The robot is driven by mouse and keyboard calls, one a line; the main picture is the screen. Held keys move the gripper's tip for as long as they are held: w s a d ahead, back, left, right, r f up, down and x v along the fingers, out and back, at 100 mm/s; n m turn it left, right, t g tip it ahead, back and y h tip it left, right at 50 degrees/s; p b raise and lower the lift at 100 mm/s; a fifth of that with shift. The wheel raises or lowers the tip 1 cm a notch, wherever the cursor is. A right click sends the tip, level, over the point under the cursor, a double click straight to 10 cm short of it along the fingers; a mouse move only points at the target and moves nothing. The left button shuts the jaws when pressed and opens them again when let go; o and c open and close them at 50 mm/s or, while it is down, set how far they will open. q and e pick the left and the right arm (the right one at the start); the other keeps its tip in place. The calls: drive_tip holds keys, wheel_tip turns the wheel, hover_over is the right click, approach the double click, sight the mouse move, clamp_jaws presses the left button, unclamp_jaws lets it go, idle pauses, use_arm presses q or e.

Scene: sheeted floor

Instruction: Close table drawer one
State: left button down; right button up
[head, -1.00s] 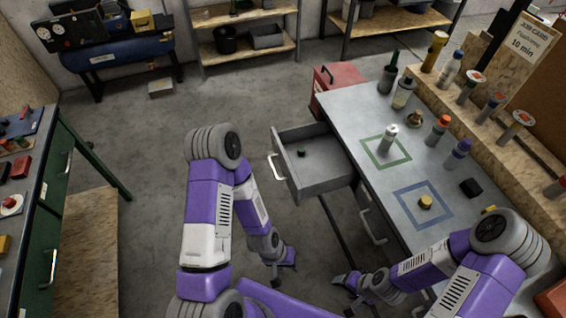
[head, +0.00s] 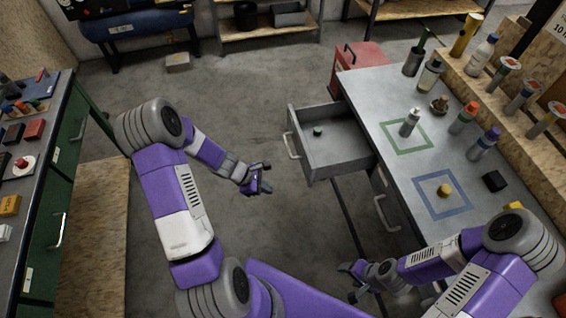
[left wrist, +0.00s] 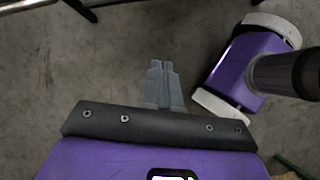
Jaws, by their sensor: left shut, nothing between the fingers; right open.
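The table drawer (head: 338,165) is pulled out from the left side of the grey table (head: 385,95). Its handle (head: 291,146) is on its left front, and a small green object (head: 317,131) lies inside. My left gripper (head: 266,180) is left of and a little below the drawer front in the head view, apart from the handle. It is shut and empty; its fingers (left wrist: 161,75) show together over bare floor in the left wrist view. My right gripper (head: 347,280) is low, left of the table's near part, open and touching nothing I can see.
Another handle (head: 386,213) is on the table's side, below the open drawer. A red cabinet (head: 358,65) stands behind the drawer. A green workbench (head: 62,190) is at left. Floor between is clear.

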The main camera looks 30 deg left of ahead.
use_arm(q)
drive_tip(key=w+a+r+n+t, duration=0.4)
drive_tip(key=a+r+n, duration=0.1)
drive_tip(key=a, duration=0.2)
drive_tip(key=w+d+f+b, duration=0.4)
drive_tip(key=w+d+f, duration=0.2)
drive_tip(key=w, duration=0.3)
drive_tip(key=shift+w+d+n, duration=0.25)
drive_tip(key=shift+d+n, duration=0.05)
drive_tip(key=shift+n, duration=0.1)
drive_tip(key=shift+f, duration=0.15)
